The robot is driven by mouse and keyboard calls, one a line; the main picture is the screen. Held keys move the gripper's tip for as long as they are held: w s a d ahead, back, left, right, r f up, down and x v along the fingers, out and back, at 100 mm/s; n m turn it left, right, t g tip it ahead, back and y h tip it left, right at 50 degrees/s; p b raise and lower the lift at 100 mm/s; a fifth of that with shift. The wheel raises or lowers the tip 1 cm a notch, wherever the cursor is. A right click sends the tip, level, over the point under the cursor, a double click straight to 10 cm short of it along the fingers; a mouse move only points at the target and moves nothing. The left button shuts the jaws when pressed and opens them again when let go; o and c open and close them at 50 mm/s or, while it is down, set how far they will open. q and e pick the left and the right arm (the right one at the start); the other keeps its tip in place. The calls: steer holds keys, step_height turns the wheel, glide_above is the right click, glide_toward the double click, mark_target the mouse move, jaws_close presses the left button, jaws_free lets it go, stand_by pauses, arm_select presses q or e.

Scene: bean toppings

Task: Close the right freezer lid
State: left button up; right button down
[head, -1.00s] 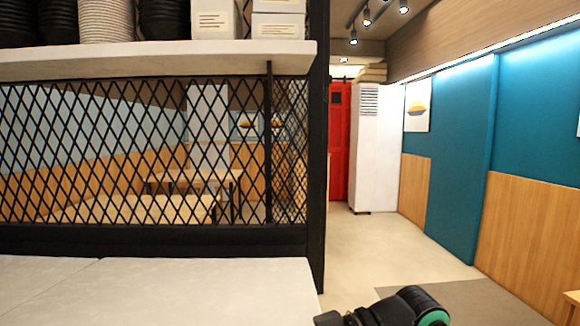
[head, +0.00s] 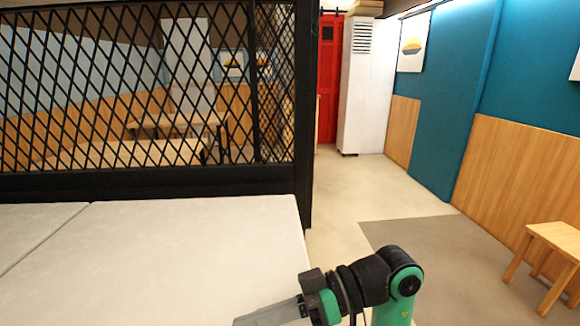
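No freezer lid can be made out for certain. A pale grey flat surface (head: 150,250) with a seam on its left fills the lower left of the head view; I cannot tell whether it is a counter or part of the freezer. Part of my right arm, black and green, rises at the bottom centre, over or in front of the right edge of that surface. Its grey link runs out of the frame at the bottom. Neither gripper is in view.
A black mesh partition (head: 130,100) stands along the back of the pale surface. Open floor (head: 375,190) lies to the right, with a grey mat (head: 430,245) and a wooden stool (head: 550,250). A white cabinet (head: 360,90) and a red door (head: 328,80) are farther back.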

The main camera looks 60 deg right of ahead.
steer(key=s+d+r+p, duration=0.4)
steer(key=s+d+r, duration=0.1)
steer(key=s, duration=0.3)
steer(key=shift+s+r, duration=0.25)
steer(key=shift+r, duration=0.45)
